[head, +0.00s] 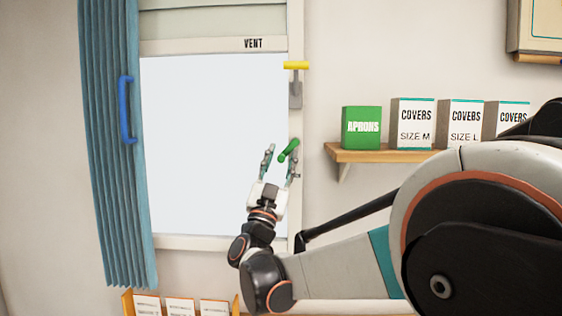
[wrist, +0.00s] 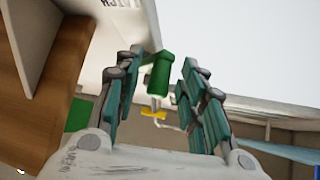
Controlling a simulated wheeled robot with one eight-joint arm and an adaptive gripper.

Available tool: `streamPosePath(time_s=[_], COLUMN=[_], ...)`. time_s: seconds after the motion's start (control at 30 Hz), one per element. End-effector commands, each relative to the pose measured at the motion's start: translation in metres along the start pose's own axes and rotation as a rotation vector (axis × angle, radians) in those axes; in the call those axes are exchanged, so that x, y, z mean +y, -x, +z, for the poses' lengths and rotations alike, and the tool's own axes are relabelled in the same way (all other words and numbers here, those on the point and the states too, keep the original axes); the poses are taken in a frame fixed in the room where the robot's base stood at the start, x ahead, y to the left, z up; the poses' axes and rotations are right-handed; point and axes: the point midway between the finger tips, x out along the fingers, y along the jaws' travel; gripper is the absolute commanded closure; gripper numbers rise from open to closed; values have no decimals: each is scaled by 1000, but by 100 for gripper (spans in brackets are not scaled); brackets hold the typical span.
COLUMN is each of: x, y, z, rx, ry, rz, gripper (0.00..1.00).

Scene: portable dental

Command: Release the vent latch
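A window panel (head: 213,150) has the word VENT on its top rail. On its right frame is a yellow T-shaped handle on a grey plate (head: 295,83), near that label. A green handle (head: 289,150) sits lower on the same frame, tilted. In the wrist view the green handle (wrist: 158,72) stands between the fingertips, and the yellow handle (wrist: 153,114) shows smaller beyond it. My gripper (head: 280,160) is open just below and around the green handle. The left finger looks close to it, with a gap on the right; contact is not clear. No label marks the green handle.
A wooden shelf (head: 375,155) on the right holds a green APRONS box (head: 361,127) and COVERS boxes (head: 412,123). A blue curtain (head: 110,120) with a blue handle (head: 126,110) hangs left. A rack of cards (head: 180,305) is below.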

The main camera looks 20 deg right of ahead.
Motion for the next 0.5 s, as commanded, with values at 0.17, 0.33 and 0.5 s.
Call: streamPosePath(time_s=[0.17, 0.33, 0.5], x=[0, 0, 0], y=[-6, -6, -6], z=[0, 0, 0], rx=[0, 0, 0], ry=[0, -1, -1], rz=[0, 0, 0], gripper=[63, 63, 92])
